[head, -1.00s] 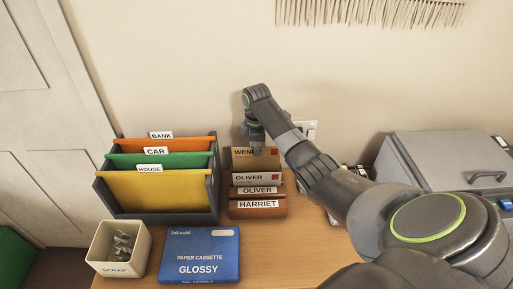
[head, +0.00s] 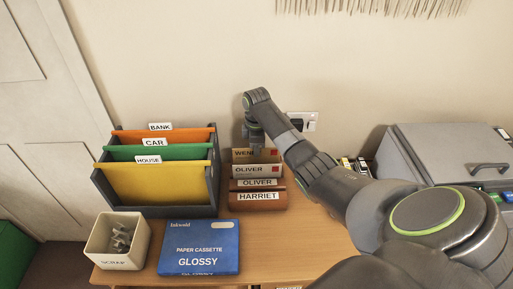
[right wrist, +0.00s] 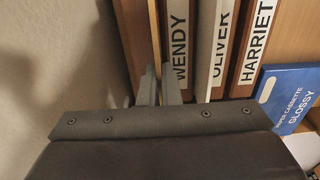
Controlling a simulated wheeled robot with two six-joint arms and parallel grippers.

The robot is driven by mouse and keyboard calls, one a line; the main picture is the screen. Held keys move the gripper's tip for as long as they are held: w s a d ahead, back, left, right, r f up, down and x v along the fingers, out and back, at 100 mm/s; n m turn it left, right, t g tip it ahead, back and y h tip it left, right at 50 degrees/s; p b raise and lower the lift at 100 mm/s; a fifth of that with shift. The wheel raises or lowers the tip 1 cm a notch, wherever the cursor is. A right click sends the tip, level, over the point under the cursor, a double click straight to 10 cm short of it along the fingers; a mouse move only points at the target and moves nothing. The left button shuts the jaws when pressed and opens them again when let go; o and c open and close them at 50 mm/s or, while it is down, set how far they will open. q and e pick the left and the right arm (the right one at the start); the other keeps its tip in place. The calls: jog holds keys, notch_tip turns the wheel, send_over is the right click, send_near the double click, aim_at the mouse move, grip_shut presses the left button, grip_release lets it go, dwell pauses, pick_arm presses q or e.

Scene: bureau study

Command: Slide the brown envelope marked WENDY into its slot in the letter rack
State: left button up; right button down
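The brown envelope (head: 259,155) marked WENDY, with a red stamp, stands upright at the back of the letter rack (head: 270,204). Its lower part is hidden behind a white envelope (head: 272,171) marked OLIVER. My right gripper (head: 258,149) points down at its top edge. In the right wrist view the fingers (right wrist: 158,84) close around the envelope's thin edge (right wrist: 155,35). Just right of them is a brown panel labelled WENDY (right wrist: 180,45), then OLIVER and HARRIET labels. How deep the envelope sits is hidden. My left gripper is not in view.
Left of the rack stands a dark file holder (head: 213,190) with orange, green and yellow folders. In front are a blue paper box (head: 200,247) and a white scrap bin (head: 117,240). The wall is close behind; a grey machine (head: 445,155) stands right.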

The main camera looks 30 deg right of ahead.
jog(key=shift+f+b, duration=0.4)
jog(key=shift+f, duration=0.5)
dwell(0.5)
jog(key=c, duration=1.6)
grip_release()
jog(key=shift+o, duration=0.2)
notch_tip(320, 180, up, 12)
jog(key=shift+f, duration=0.25)
jog(key=shift+r+p, duration=2.85)
jog(key=shift+r, duration=0.1)
